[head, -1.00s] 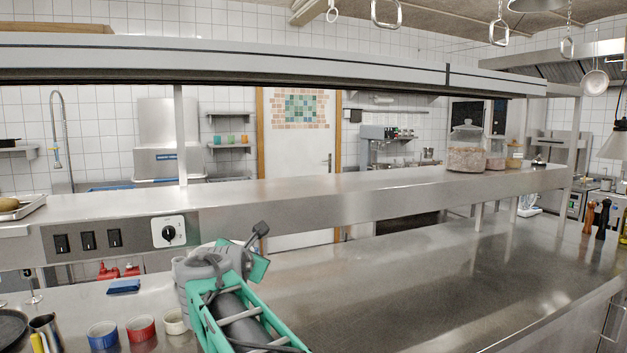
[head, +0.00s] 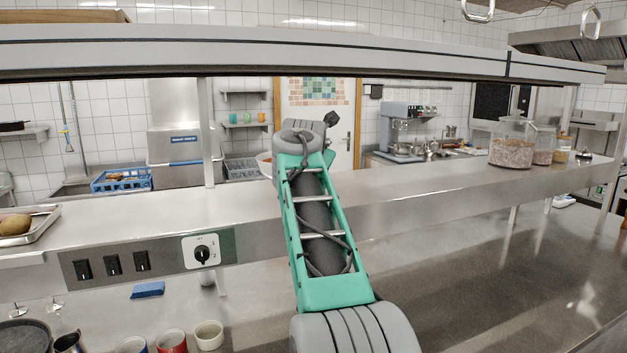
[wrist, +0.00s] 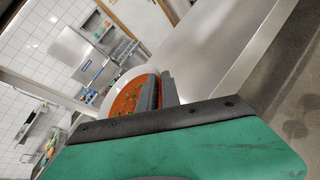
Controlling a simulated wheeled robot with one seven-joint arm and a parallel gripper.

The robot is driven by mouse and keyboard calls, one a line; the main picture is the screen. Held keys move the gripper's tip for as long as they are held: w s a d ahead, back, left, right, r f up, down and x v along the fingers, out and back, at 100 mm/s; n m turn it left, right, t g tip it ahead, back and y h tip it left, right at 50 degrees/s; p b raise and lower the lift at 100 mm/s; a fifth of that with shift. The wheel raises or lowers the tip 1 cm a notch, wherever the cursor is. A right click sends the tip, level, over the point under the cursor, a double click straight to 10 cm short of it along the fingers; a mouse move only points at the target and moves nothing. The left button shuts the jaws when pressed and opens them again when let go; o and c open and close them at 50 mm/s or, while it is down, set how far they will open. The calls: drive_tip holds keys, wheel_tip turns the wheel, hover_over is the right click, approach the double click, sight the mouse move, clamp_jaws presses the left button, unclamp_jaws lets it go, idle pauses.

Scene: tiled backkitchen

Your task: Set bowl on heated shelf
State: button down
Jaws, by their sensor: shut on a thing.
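The bowl is white and holds orange-red soup with green bits. It shows at the left of the wrist view (wrist: 122,98), and its edge shows beside my arm in the head view (head: 265,160). My gripper (wrist: 159,90) is shut on the bowl's near rim. My wrist hides the gripper and most of the bowl in the head view. The heated shelf (head: 430,190) is the long steel shelf with a control knob (head: 203,252) on its front. The bowl is held up around the shelf's level or above it; its exact height and clearance cannot be told.
A tray with a potato-like item (head: 38,228) sits on the shelf's left end. Glass jars (head: 510,150) stand toward its right. The shelf between is clear. An overhead steel hood (head: 300,55) spans above it. Small cups (head: 209,335) stand on the counter below.

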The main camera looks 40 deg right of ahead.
drive_tip(key=w+f, duration=0.2)
drive_tip(key=w+d+f+p, duration=0.1)
drive_tip(key=f, duration=0.2)
drive_tip(key=w+f+p, duration=0.1)
drive_tip(key=w+f, duration=0.1)
drive_tip(key=f, duration=0.1)
drive_tip(key=shift+w+d, duration=0.35)
drive_tip(key=shift+d, duration=0.05)
drive_tip(key=shift+s+f, duration=0.15)
drive_tip(key=shift+f, duration=0.25)
drive_tip(key=c, duration=2)
unclamp_jaws()
drive_tip(key=shift+f, duration=0.3)
drive_tip(key=o, duration=0.5)
